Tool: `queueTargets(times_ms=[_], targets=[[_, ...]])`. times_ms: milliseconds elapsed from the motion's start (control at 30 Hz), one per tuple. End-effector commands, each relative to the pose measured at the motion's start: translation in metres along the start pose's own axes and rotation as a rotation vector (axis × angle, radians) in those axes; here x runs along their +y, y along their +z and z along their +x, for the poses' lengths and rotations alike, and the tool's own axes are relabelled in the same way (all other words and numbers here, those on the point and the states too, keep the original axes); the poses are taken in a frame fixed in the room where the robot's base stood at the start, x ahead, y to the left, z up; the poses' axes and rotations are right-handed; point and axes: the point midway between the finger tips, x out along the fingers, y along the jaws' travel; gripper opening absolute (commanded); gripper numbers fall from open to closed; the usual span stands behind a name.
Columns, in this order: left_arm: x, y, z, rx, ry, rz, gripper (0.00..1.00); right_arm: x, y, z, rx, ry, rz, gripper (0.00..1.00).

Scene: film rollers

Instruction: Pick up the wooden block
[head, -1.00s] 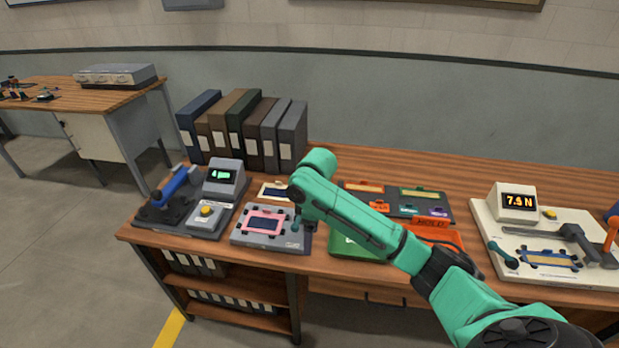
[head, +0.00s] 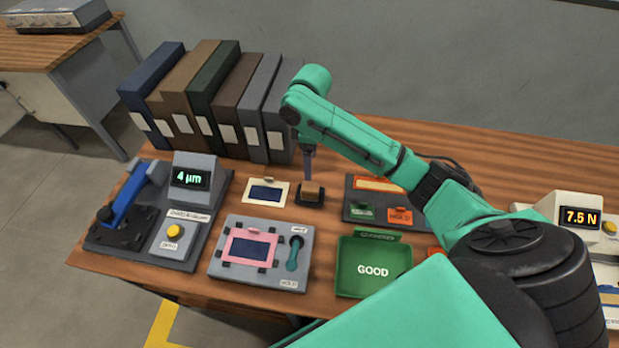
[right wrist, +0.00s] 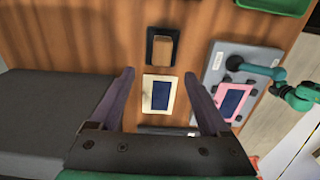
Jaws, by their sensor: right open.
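The wooden block (head: 312,187) is a small brown block resting on a dark pad (head: 300,201) between the cream framed film and the sorting panel. In the right wrist view the block (right wrist: 162,50) shows whole on its dark pad, ahead of the fingertips and between their lines. My right gripper (head: 309,168) hangs fingers down just above and behind the block, apart from it as far as I can tell. In the right wrist view its two fingers (right wrist: 159,75) are spread wide with nothing between them. My left gripper is not in view.
A cream framed film (head: 265,191) lies left of the block. Several binders (head: 212,95) stand close behind. A grey fixture with a pink frame (head: 222,262), a gauge station (head: 190,180) and a green GOOD tray (head: 374,238) are nearby. A sorting panel (head: 351,213) lies to the right.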

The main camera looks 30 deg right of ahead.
Motion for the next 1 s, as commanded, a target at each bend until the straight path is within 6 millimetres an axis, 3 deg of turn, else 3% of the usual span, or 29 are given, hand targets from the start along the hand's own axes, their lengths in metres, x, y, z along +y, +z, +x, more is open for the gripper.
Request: queueTargets(times_ms=[100,267,600,867,1000], targets=[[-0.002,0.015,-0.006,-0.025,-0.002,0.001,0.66,-0.001,0.002,0.031,-0.006,-0.004,0.001,0.8],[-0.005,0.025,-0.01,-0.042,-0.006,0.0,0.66,0.0,0.0,0.067,-0.001,-0.002,0.001,0.8],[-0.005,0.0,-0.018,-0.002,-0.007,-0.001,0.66,0.003,-0.001,0.121,-0.002,-0.001,0.0,0.8],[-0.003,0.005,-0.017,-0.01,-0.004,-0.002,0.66,0.003,-0.001,0.129,0.0,0.002,-0.001,0.8],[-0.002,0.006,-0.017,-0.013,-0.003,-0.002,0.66,0.003,-0.001,0.129,0.0,0.002,-0.001,0.26]])
